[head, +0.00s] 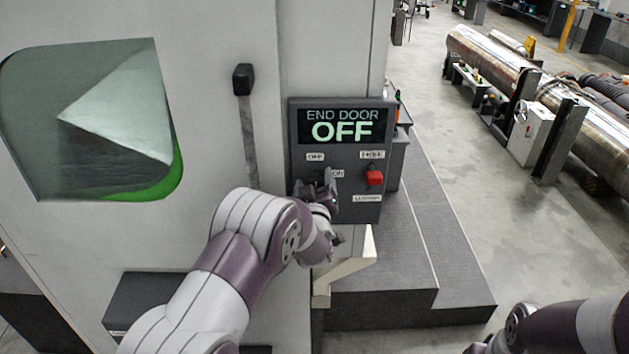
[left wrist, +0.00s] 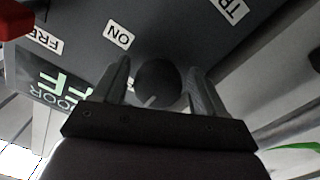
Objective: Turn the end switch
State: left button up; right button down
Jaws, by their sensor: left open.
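The end switch panel (head: 345,135) is a dark box on the machine's front, its display reading "END DOOR OFF". The dark round switch knob (left wrist: 160,82) shows in the left wrist view, between my open left gripper's fingers (left wrist: 160,88), with a light mark at its edge. I cannot tell whether the fingers touch it. An "ON" label (left wrist: 118,35) is beside it. In the head view my left gripper (head: 322,190) is at the panel's lower left and hides most of the knob. My right arm shows at the lower right; its fingertips are not clear.
A red switch (head: 374,177) sits on the panel to the right of my left gripper. A black door handle (head: 243,80) is at the panel's upper left. A pale bracket (head: 345,268) juts out below the gripper. Grey steps (head: 420,260) and open floor lie to the right.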

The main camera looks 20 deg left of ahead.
pick_arm(q)
jog(key=shift+d, duration=0.15)
jog(key=shift+s+d, duration=0.1)
jog(key=c, duration=1.1)
jog(key=shift+o, duration=0.2)
